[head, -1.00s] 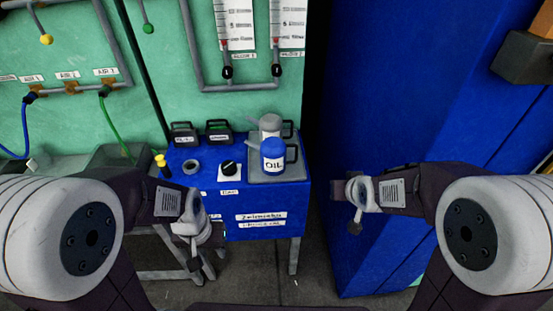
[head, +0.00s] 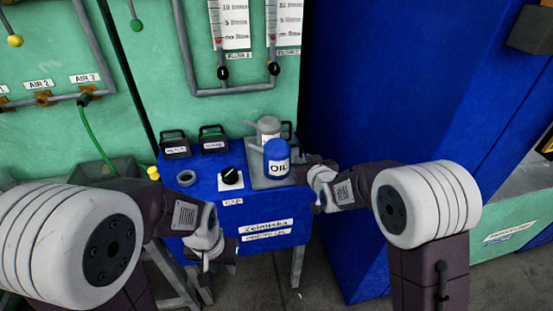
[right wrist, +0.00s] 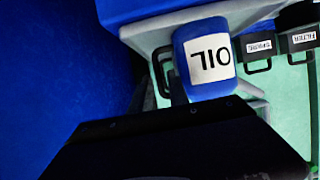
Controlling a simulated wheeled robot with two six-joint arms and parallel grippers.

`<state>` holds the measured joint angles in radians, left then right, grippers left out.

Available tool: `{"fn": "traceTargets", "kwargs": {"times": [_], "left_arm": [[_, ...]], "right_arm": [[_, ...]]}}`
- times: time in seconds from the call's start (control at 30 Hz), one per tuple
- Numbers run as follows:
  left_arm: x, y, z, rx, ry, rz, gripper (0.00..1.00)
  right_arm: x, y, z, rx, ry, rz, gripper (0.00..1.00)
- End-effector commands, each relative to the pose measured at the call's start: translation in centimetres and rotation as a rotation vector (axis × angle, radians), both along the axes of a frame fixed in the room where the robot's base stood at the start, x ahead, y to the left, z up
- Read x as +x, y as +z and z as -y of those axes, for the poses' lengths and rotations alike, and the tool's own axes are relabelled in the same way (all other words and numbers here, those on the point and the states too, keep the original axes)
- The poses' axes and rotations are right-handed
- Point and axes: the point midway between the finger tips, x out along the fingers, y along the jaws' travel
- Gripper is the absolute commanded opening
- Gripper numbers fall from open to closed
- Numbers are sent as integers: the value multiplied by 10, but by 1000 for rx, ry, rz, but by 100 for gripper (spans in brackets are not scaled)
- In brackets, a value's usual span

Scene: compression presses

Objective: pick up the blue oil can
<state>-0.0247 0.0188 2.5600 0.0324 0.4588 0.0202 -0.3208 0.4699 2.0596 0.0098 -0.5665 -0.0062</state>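The blue oil can (head: 277,165), with a white "OIL" label and a spout pointing left, stands upright on a grey tray (head: 259,181) on the blue bench. My right gripper (head: 308,168) is close to its right side; I cannot tell whether they touch. In the right wrist view the blue oil can (right wrist: 206,80) appears upside down just beyond the dark gripper body.
A black knob (head: 231,176), a tape-like ring (head: 186,178) and two black-handled boxes (head: 174,144) (head: 213,139) are to the left. A tall blue cabinet (head: 400,90) stands to the right.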

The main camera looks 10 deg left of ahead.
Motion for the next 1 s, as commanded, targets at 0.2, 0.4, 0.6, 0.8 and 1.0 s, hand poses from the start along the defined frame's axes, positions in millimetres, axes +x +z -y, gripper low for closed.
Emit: {"fn": "traceTargets", "kwargs": {"times": [0.2, 0.4, 0.6, 0.8, 1.0], "left_arm": [[0, 2, 0, 0, 0, 0, 36], [0, 4, 0, 0, 0, 0, 36], [0, 4, 0, 0, 0, 0, 36], [0, 4, 0, 0, 0, 0, 36], [0, 4, 0, 0, 0, 0, 36]], "right_arm": [[17, -7, -4, -1, -1, -2, 21], [45, -19, -12, 0, -1, -1, 21], [48, -20, -13, 0, -1, 0, 21], [48, -20, -13, 0, -1, 0, 0], [47, -20, -13, -1, -1, -1, 0]]}}
